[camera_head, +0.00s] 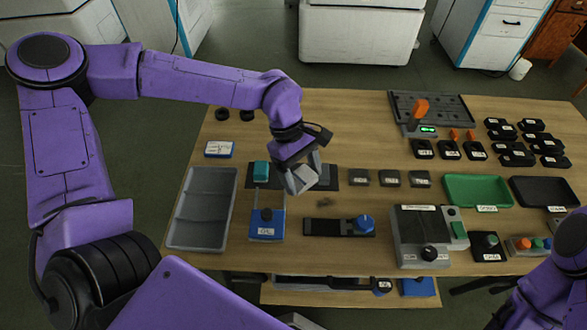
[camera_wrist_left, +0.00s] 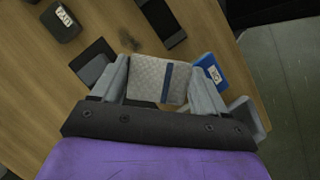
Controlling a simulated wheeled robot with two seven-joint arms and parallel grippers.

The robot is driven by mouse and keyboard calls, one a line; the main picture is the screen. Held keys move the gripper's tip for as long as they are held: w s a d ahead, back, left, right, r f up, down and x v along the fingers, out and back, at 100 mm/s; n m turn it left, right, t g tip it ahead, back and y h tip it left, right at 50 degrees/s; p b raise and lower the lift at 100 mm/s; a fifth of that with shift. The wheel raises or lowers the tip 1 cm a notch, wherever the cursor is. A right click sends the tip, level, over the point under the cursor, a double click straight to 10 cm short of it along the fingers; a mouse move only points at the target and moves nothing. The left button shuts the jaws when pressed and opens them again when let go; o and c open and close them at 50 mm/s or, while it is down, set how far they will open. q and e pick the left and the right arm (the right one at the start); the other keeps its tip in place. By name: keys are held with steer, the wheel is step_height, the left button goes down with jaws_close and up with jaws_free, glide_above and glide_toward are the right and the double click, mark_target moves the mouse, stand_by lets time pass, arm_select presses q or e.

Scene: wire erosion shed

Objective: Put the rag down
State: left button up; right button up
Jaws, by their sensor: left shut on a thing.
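My left gripper (camera_head: 303,172) is shut on the rag (camera_head: 301,180), a pale grey folded cloth, and holds it over the left-middle part of the table. In the left wrist view the rag (camera_wrist_left: 157,78) shows a woven pattern and a dark blue stripe, between the two fingers of the gripper (camera_wrist_left: 155,88). Behind and beside the rag is a dark flat mat or plate (camera_head: 327,180), partly hidden by the gripper. My right arm shows at the lower right edge, but its gripper is out of view.
A grey tray (camera_head: 233,190) lies left on the wooden table (camera_head: 350,110). A blue box (camera_head: 267,224) and a dark block with a blue knob (camera_head: 340,227) stand in front. Small dark blocks (camera_head: 390,178) are to the right, then a green tray (camera_head: 449,188) and a black tray (camera_head: 543,182).

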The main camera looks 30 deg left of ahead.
arm_select(q)
steer(key=w+a+f+p, duration=0.1)
steer(key=w+a+f, duration=0.2)
steer(key=w+a+f+p, duration=0.1)
steer(key=w+a+f, duration=0.2)
steer(key=w+f, duration=0.1)
steer(key=shift+w+a+f, duration=0.1)
steer(key=shift+a+f, duration=0.05)
steer(key=shift+w+a+f+p, duration=0.2)
steer(key=shift+f+p, duration=0.1)
steer(key=shift+p, duration=0.1)
step_height(320, 180, down, 2)
steer(key=shift+f+p, duration=0.2)
steer(key=shift+p, duration=0.6)
steer(key=shift+f, duration=0.4)
steer(key=shift+f+b, duration=0.25)
steer(key=shift+b, duration=0.15)
steer(key=o, duration=0.7)
steer(key=shift+r, duration=0.1)
steer(key=shift+o, duration=0.2)
steer(key=shift+r, duration=0.1)
